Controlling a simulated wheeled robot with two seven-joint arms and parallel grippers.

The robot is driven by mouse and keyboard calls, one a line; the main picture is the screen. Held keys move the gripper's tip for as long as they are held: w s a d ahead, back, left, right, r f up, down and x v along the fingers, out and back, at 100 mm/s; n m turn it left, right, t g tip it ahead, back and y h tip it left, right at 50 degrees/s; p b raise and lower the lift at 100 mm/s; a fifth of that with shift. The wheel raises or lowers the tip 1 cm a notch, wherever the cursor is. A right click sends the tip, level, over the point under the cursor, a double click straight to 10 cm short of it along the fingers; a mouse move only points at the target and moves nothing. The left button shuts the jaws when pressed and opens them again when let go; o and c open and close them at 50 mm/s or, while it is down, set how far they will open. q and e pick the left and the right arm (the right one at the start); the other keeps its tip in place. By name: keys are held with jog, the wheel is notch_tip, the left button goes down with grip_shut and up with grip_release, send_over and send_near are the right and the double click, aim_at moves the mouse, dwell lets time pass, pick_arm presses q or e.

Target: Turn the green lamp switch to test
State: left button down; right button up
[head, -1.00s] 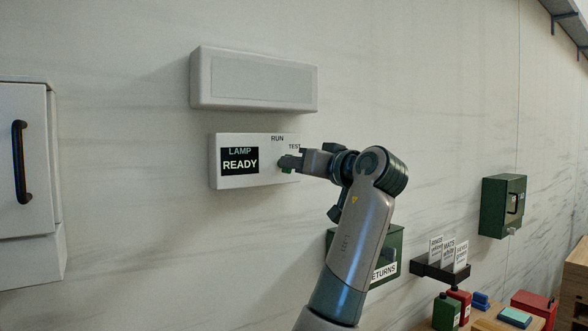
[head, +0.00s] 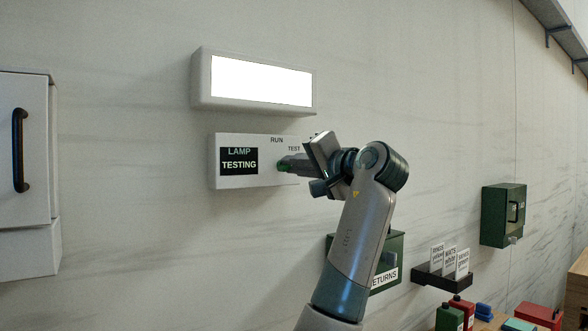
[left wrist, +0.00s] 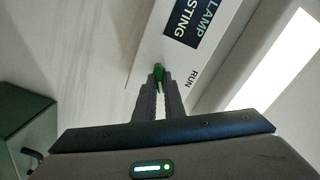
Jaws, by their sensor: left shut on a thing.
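The white lamp switch panel (head: 262,180) is on the wall, and its display (head: 239,161) reads "LAMP TESTING". "RUN" and "TEST" are printed on its right half. The green lamp switch (head: 282,167) is mostly hidden by my left gripper (head: 284,165) in the head view. In the left wrist view the green switch (left wrist: 158,72) sits between the fingertips of my left gripper (left wrist: 159,80), which is shut on it. The lamp (head: 262,80) above the panel is lit bright white. My right gripper is not in view.
A white cabinet (head: 40,250) with a black handle is on the left. A card rack (head: 440,276) and a green wall box (head: 503,215) are on the right.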

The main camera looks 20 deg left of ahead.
pick_arm(q)
jog(key=shift+r, duration=0.1)
dwell(0.4)
jog(key=c, duration=1.8)
grip_release()
jog(key=shift+d, duration=0.1)
jog(key=shift+c, duration=0.2)
jog(key=b+v, duration=0.7)
jog(key=v, duration=1)
jog(key=shift+d+b, duration=0.2)
jog(key=shift+b, duration=0.15)
jog(key=shift+s, duration=0.1)
